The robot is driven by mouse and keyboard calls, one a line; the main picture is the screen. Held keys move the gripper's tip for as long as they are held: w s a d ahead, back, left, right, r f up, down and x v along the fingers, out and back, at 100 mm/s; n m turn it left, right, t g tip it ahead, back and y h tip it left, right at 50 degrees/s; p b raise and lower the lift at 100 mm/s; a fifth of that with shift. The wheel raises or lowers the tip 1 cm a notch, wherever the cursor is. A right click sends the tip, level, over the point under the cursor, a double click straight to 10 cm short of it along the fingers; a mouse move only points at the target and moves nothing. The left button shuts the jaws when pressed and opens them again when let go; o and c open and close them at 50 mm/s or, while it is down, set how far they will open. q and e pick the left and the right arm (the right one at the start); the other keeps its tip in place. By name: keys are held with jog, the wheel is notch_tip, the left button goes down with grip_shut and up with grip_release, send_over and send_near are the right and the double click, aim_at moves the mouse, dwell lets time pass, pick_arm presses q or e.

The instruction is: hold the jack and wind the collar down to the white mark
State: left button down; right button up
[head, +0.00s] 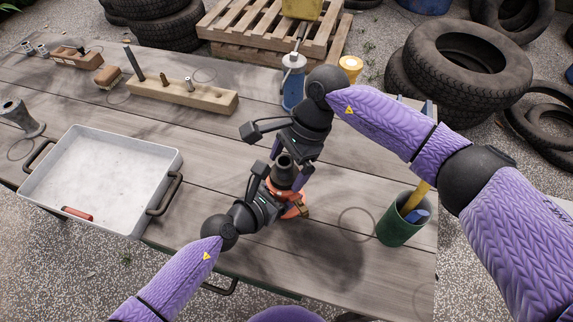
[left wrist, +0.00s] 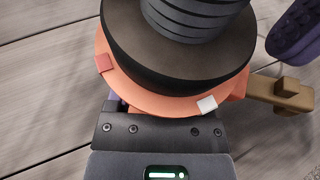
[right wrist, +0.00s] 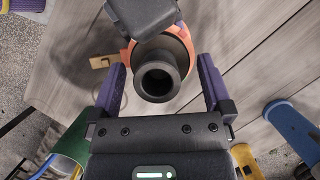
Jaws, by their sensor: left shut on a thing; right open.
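The jack has an orange body (head: 296,210) and stands on the wooden table; in the left wrist view its orange rim (left wrist: 150,101) carries a white mark (left wrist: 207,104) and a red mark (left wrist: 104,63). A wide dark disc (left wrist: 170,62) sits above the rim, below a ridged dark column (left wrist: 195,15). The dark hollow top (right wrist: 158,82) shows in the right wrist view. My left gripper (head: 272,194) is shut on the jack's body, its fingertips largely hidden under the rim. My right gripper (right wrist: 160,85) is open, its purple fingers either side of the dark top with visible gaps.
A grey tray (head: 62,148) holding a red item stands at the left. A green cup (head: 396,228) stands to the right of the jack. A wooden block with pegs (head: 210,98) and a blue bottle (head: 292,90) stand behind. Bare table lies in front of the cup.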

jog(key=shift+s+a+f, duration=0.1)
jog(key=shift+a+f, duration=0.05)
jog(key=shift+f, duration=0.25)
jog(key=c, duration=1)
jog(key=shift+c, duration=0.2)
jog(key=shift+m, duration=0.3)
jog(key=m+t, duration=0.1)
jog(key=m, duration=0.2)
jog(key=m+t, duration=0.1)
jog(key=m, duration=0.2)
jog(key=shift+t, duration=0.3)
jog(key=m+t, duration=0.1)
jog(key=m, duration=0.2)
jog(key=m+t, duration=0.1)
jog(key=m, duration=0.3)
jog(key=shift+s+h, duration=0.2)
jog(key=shift+h, duration=0.1)
